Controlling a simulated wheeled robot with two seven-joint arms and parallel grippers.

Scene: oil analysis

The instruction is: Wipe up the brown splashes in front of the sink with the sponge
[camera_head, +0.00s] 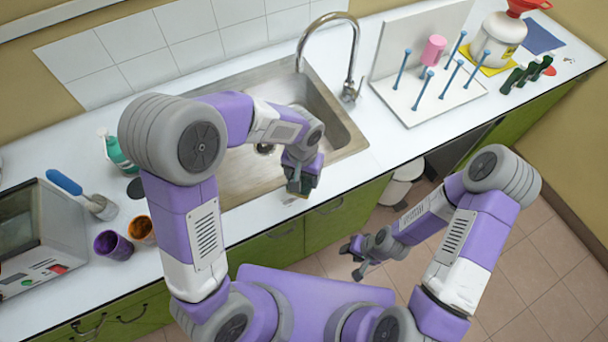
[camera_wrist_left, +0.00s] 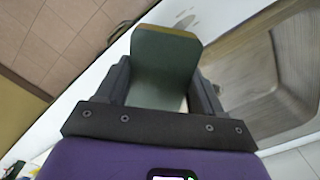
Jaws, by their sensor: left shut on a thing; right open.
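My left gripper (camera_head: 300,184) is above the counter strip at the sink's front edge. In the left wrist view its two fingers (camera_wrist_left: 162,85) are shut on a green sponge (camera_wrist_left: 165,60) with a yellowish-brown far edge. In the head view the sponge is mostly hidden by the gripper. Faint brownish splash marks (camera_wrist_left: 185,21) show on the white counter just beyond the sponge. I cannot tell whether the sponge touches the counter. My right gripper (camera_head: 357,258) is open and empty, in front of the cabinets over the tiled floor.
A peg rack (camera_head: 420,100) with a pink cup stands to the right. A purple cup (camera_head: 113,246), an orange cup (camera_head: 141,230), a brush (camera_head: 100,207) and a green bottle (camera_head: 117,155) stand to the left.

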